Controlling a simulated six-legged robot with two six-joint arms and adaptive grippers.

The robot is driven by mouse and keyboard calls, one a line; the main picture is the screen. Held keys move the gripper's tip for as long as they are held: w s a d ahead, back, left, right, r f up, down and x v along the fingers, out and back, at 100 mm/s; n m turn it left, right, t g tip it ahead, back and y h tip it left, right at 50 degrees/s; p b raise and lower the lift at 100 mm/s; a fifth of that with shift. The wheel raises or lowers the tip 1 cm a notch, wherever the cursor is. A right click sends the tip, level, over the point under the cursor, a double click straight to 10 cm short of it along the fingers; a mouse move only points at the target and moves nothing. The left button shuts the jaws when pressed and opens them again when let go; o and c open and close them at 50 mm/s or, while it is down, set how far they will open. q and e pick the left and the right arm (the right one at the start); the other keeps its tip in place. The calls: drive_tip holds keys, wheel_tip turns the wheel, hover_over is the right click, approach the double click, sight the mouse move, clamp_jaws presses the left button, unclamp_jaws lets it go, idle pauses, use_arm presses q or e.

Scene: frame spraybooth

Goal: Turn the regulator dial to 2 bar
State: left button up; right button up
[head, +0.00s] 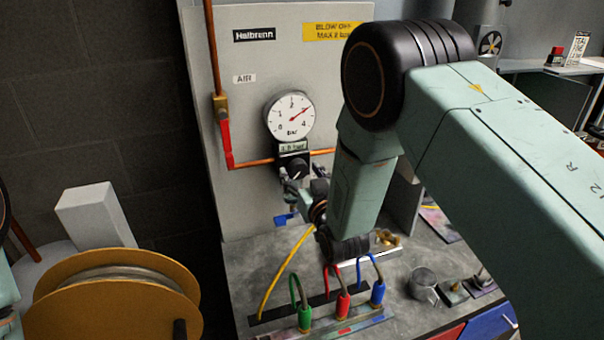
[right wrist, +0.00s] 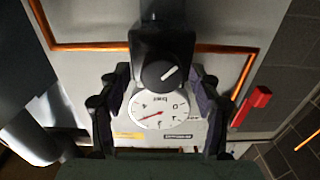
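The regulator dial is a black knob (head: 300,168) under a round white gauge (head: 290,117) on the grey panel. The gauge's red needle points up and right, between the 2 and the 4, near 3. In the right wrist view the knob (right wrist: 158,74) has a white line, and the gauge (right wrist: 162,108) appears upside down. My right gripper (head: 291,188) is close to the knob in the head view, partly hidden by my arm. In the wrist view its fingers (right wrist: 158,82) are spread on either side of the knob, with gaps. My left gripper is out of view.
A copper pipe (head: 250,163) runs to the regulator; a red lever (head: 226,142) hangs from its valve at left. Green (head: 305,318), red (head: 343,305) and blue (head: 378,292) connectors stand on the bench below. A brown reel (head: 115,300) stands front left.

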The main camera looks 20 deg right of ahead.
drive_tip(key=shift+w+a+f, duration=0.1)
drive_tip(key=shift+w+a, duration=0.1)
drive_tip(key=shift+w, duration=0.05)
drive_tip(key=c, duration=0.5)
drive_tip(key=shift+d, duration=0.15)
drive_tip(key=c, duration=0.4)
drive_tip(key=shift+c, duration=0.7)
drive_tip(key=shift+n, duration=0.3)
drive_tip(key=n+b, duration=0.2)
drive_tip(key=shift+n, duration=0.4)
drive_tip(key=n+b, duration=0.1)
drive_tip(key=n, duration=0.2)
drive_tip(key=shift+n+b, duration=0.3)
drive_tip(key=shift+b, duration=0.05)
drive_tip(key=n+b, duration=0.2)
drive_tip(key=n, duration=0.2)
drive_tip(key=shift+n+b, duration=0.55)
drive_tip(key=shift+n, duration=1.25)
